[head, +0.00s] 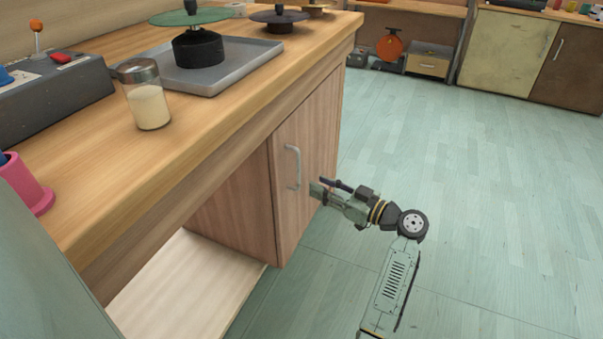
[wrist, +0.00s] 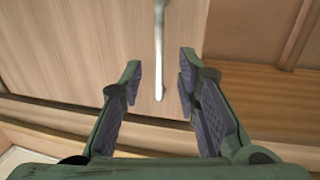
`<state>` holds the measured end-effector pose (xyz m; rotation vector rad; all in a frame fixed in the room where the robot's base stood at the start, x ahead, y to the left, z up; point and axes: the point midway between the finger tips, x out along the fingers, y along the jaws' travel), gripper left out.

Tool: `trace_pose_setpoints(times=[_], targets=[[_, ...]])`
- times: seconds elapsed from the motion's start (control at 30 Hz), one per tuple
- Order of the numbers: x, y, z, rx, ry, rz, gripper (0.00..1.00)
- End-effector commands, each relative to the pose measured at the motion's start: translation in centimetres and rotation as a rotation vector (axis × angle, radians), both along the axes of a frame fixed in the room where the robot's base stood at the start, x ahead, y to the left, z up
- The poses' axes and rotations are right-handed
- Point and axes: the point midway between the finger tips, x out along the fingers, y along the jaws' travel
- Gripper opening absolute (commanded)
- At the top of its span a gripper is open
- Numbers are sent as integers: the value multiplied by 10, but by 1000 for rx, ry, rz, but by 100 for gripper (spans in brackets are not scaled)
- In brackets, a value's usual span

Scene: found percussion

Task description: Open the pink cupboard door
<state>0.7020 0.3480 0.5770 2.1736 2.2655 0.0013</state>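The cupboard door (head: 309,135) under the workbench is pinkish-brown wood and looks closed. It has a grey vertical bar handle (head: 298,168) near its left edge. In the wrist view, the door (wrist: 95,40) fills the upper middle and the handle (wrist: 159,45) hangs down from the top edge. My gripper (head: 318,190) is just right of the handle in the head view, in front of the door. In the wrist view, my gripper (wrist: 160,78) is open, with the handle's lower end lined up between its fingers. I see no contact, and the exact distance is hard to tell.
The wooden workbench (head: 210,120) overhangs the door. On it are a glass jar (head: 149,100), a grey tray (head: 225,68), a grey box with knobs (head: 60,95) and a pink spool (head: 25,185). An open bay (head: 185,285) lies left of the door. The floor (head: 480,190) right is clear.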

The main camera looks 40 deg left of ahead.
Motion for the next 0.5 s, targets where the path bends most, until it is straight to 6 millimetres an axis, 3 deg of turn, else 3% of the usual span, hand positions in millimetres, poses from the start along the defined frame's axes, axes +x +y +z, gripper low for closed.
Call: trace_pose_setpoints(times=[0.3,0.5], targets=[[-3,60,2,1,0,2,30],[-3,79,1,1,0,-1,30]])
